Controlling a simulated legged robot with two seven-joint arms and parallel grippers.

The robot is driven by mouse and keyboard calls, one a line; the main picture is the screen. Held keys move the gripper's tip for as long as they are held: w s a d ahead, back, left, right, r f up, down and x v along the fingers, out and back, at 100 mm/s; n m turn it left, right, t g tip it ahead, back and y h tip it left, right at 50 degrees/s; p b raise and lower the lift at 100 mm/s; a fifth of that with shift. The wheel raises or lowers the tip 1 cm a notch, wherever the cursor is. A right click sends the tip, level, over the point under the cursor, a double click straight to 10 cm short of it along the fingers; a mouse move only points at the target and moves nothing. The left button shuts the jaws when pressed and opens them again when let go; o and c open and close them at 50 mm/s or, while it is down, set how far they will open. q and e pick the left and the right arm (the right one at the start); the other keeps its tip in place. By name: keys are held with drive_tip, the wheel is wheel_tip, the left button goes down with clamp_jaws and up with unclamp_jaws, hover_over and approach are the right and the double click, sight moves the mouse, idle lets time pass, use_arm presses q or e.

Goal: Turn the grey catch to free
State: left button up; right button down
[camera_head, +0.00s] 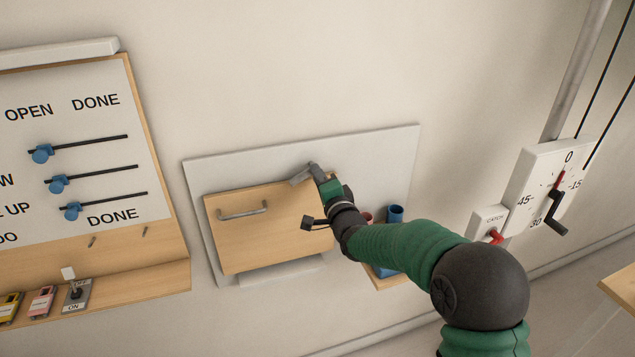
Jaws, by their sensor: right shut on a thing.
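The grey catch (299,178) is at the top edge of a wooden door panel (270,245), towards its right side. It is partly hidden by my right gripper (317,173), which is shut on it at the upper right of the panel. The catch looks slanted, but its exact turn is hard to tell behind the gripper. The door panel sits flat against a grey backboard (390,150) and has a grey bar handle (243,212) at its upper left. My left gripper is not in view.
Blue and red cups (395,214) stand right of the door.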

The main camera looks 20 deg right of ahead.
drive_tip(key=m, duration=0.1)
drive_tip(key=m+b, duration=0.1)
drive_tip(key=m, duration=0.1)
drive_tip(key=shift+d+f, duration=0.2)
drive_tip(key=shift+a+m, duration=0.1)
drive_tip(key=shift+m, duration=0.9)
drive_tip(key=shift+f, duration=0.15)
drive_tip(key=c, duration=1.5)
unclamp_jaws()
drive_tip(key=shift+s, duration=0.1)
drive_tip(key=shift+o, duration=1.2)
drive_tip(key=shift+r, duration=0.2)
drive_tip(key=s+b, duration=0.1)
drive_tip(key=s, duration=1.5)
drive_tip(key=shift+s+d+b, duration=0.3)
drive_tip(key=shift+s+d, duration=0.05)
drive_tip(key=shift+d, duration=0.1)
